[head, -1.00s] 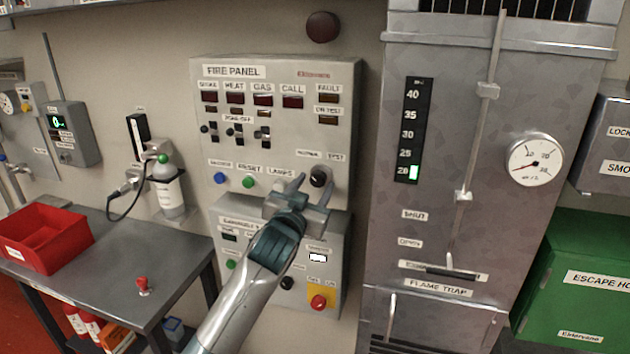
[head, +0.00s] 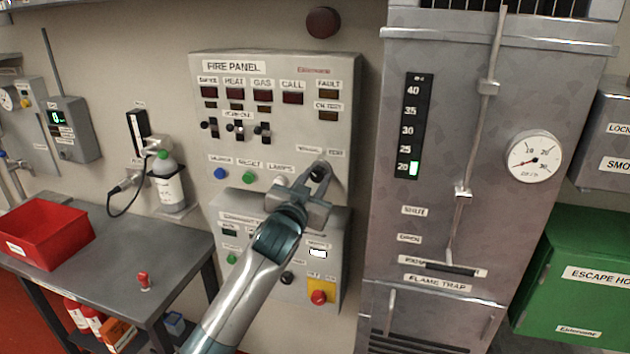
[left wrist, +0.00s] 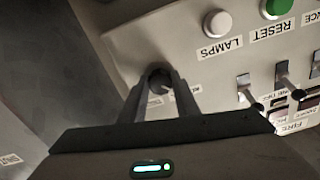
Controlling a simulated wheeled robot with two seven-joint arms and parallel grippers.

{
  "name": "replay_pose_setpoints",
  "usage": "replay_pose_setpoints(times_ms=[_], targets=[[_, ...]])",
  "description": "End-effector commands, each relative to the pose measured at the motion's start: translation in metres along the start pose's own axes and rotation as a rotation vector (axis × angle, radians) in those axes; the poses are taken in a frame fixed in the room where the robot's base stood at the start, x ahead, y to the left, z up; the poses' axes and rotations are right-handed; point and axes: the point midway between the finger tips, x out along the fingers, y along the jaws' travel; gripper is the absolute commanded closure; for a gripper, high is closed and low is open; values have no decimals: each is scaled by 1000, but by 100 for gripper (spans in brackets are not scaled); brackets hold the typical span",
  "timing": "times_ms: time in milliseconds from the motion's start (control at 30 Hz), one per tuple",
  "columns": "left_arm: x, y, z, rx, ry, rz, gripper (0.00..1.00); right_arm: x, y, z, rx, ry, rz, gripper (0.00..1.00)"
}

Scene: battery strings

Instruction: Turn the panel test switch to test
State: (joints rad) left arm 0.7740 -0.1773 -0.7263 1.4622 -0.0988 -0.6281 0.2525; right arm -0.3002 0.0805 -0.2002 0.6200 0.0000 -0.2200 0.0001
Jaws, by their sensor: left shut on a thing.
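The grey fire panel (head: 285,75) hangs on the wall in the middle of the head view. Its black test switch knob (head: 319,173) sits at the right, below small labels that seem to read normal and test. My left gripper (head: 320,178) is at the knob, with its fingers shut on it. In the left wrist view the two fingers (left wrist: 160,92) of my left gripper close around the dark round knob (left wrist: 159,78). The knob's pointer is hidden, so I cannot tell which way it is set. My right gripper is not in view.
Left of the knob are a green reset button (head: 247,178) and a blue button (head: 219,173). A lower box with a red button (head: 318,297) is beneath. The flame trap cabinet (head: 385,230) stands close on the right. A table with a red bin (head: 75,262) is at left.

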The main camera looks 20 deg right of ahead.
Motion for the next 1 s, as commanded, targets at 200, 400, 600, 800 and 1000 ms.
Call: replay_pose_setpoints(times_ms=[200,400,600,800,1000], targets=[[0,0,0,60,0,1,94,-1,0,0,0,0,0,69],[0,-1,-1,175,0,0,94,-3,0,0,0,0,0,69],[0,-1,-1,338,0,0,94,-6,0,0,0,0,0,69],[0,-2,-2,529,1,0,94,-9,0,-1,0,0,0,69],[0,-2,-2,719,0,0,94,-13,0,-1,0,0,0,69]])
